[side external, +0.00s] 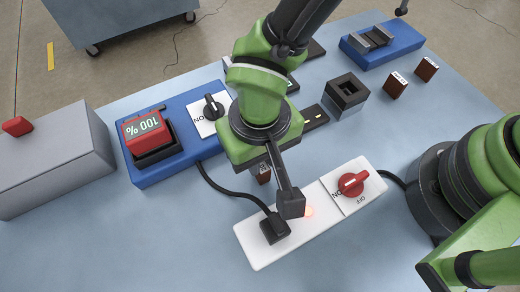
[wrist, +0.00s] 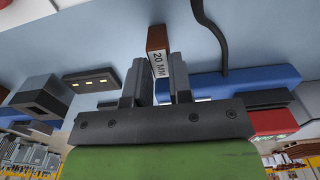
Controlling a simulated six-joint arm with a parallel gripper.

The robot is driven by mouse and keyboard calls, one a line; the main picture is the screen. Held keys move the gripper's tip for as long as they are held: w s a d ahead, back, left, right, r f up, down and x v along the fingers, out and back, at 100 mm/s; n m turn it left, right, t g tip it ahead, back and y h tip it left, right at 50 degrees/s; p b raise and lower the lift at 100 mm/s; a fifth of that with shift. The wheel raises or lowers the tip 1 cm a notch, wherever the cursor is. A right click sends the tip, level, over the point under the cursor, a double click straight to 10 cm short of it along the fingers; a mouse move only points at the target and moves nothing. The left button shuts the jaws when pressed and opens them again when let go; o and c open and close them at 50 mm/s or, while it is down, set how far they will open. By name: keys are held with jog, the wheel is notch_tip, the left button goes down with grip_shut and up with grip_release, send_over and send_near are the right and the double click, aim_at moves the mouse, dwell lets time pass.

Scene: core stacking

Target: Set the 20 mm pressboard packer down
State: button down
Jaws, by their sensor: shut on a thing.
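The 20 mm packer is a small brown block with a white "20 MM" label. In the wrist view the packer (wrist: 157,38) sits between the two dark fingers of my gripper (wrist: 160,80), which is shut on it. In the side view only part of the packer (side external: 263,173) shows, below my green wrist, and the fingertips are mostly hidden. The packer is over or on the blue-grey table (side external: 190,235); I cannot tell whether it touches the surface.
A white switch panel (side external: 265,250) with a red knob and a dark post is close in front. A blue unit (side external: 185,165) with a "100 %" display stands left. A dark square core (side external: 346,92), two labelled brown blocks (side external: 396,86) and a blue fixture (side external: 400,38) are at back right.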

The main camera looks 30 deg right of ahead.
jog(key=c, duration=1)
grip_release()
jog(key=shift+f, duration=0.1)
jog(key=w+d+r+m+t+y, duration=0.1)
jog(key=d+r, duration=0.2)
jog(key=r, duration=0.7)
jog(key=w+d+r, duration=0.2)
jog(key=d+r, duration=0.1)
jog(key=r, duration=0.6)
jog(key=s+d+r+m+t, duration=0.1)
jog(key=s+d+r+t, duration=0.1)
jog(key=d, duration=0.4)
jog(key=s+d+r+m+t, duration=0.1)
jog(key=s+d+r+t, duration=0.1)
jog(key=d, duration=0.4)
jog(key=s+d+r+m+t+y, duration=0.1)
jog(key=s+d+r+t, duration=0.1)
jog(key=s+d+r, duration=0.2)
jog(key=shift+s+d+r, duration=0.1)
jog(key=shift+s+d, duration=0.15)
jog(key=shift+d, duration=0.35)
jog(key=shift+s+d, duration=0.2)
jog(key=shift+d, duration=0.35)
